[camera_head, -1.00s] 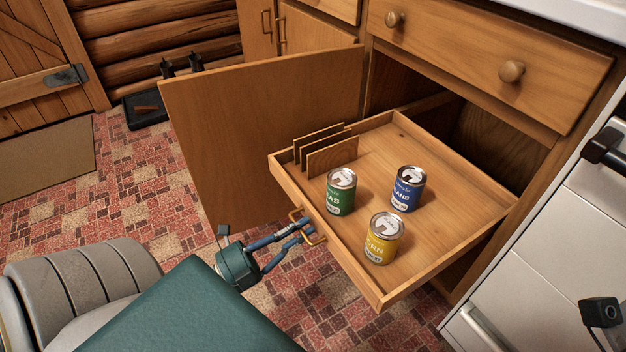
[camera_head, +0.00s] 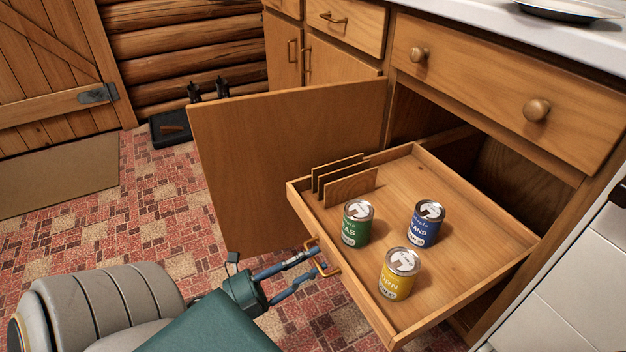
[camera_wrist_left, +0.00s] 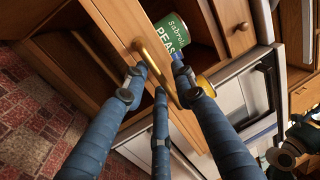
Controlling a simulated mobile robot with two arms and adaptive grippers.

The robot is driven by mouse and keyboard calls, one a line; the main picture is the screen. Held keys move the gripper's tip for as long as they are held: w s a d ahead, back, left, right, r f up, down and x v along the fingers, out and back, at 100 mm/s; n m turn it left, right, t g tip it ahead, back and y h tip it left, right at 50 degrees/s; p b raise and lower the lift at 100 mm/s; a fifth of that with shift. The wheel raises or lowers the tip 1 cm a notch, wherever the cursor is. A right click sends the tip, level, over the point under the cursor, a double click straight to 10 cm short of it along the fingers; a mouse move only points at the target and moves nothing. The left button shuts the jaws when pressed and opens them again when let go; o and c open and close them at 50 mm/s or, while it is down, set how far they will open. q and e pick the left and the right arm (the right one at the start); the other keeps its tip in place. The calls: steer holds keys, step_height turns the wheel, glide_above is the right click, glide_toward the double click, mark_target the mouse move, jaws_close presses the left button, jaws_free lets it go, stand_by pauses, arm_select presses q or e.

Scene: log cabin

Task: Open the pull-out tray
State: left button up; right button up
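The wooden pull-out tray (camera_head: 462,280) stands well out of the lower cabinet. It carries a green peas can (camera_head: 357,224), a blue can (camera_head: 426,223), a yellow can (camera_head: 399,274) and upright wooden dividers (camera_head: 345,180). My left gripper (camera_head: 318,262) is at the tray's brass handle (camera_head: 331,270). In the left wrist view its blue fingers (camera_wrist_left: 157,72) are spread apart on either side of the handle (camera_wrist_left: 154,66), without a clear grip. The peas can (camera_wrist_left: 170,40) shows behind the handle there. Part of my right arm, dark green, seems to show at that view's right edge; its fingers are unclear.
An open cabinet door (camera_head: 285,150) stands left of the tray, close to my left gripper. A closed drawer (camera_head: 500,90) is above the opening. A white stove (camera_head: 575,300) stands at the right.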

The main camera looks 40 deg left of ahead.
arm_select(q)
steer(key=v, duration=1.1)
